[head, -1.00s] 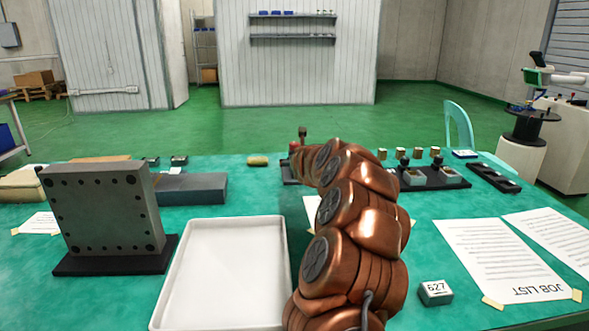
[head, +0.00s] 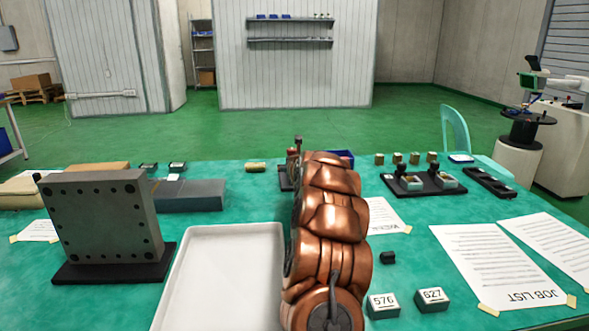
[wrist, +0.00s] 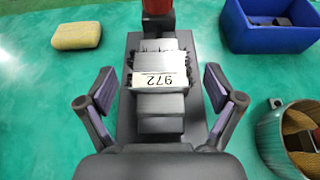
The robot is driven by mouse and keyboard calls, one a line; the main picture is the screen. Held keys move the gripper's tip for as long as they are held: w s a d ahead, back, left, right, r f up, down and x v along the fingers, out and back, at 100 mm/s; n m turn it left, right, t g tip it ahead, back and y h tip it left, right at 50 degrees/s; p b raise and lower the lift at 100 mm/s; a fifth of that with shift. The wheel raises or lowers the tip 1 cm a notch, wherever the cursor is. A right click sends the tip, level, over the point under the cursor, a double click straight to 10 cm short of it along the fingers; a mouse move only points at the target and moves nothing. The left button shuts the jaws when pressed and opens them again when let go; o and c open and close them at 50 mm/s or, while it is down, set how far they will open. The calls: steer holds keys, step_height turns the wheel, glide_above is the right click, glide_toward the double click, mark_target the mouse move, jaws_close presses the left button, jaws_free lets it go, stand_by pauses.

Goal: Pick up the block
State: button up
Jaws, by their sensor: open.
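A grey metal block with a white number label (wrist: 160,80), upside down in the wrist view, sits on a dark stepped base (wrist: 128,128) with a red part at its far end. My gripper (wrist: 162,98) is open, with one finger on each side of the block and base and visible gaps to both. In the head view my arm hides the block and my gripper; only part of a dark stand with a red piece (head: 292,155) shows beside the arm. Two other dark blocks, labelled 576 (head: 383,306) and 627 (head: 432,299), stand on the table at front right.
A blue bin (wrist: 268,40) and a round metal container (wrist: 270,150) lie right of my gripper, a yellow sponge (wrist: 76,35) left. A white tray (head: 190,265) and an upright plate (head: 103,215) stand left of my arm. A small black piece (head: 388,257) lies right.

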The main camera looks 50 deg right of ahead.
steer(key=shift+w+d+f, duration=0.15)
steer(key=shift+w+d, duration=0.3)
steer(key=shift+d, duration=0.05)
steer(key=shift+w+d+f, duration=0.1)
steer(key=shift+w+f, duration=0.1)
steer(key=shift+w, duration=0.1)
steer(key=c, duration=1.6)
jaws_close()
steer(key=shift+r+p, duration=0.15)
steer(key=shift+p, duration=0.25)
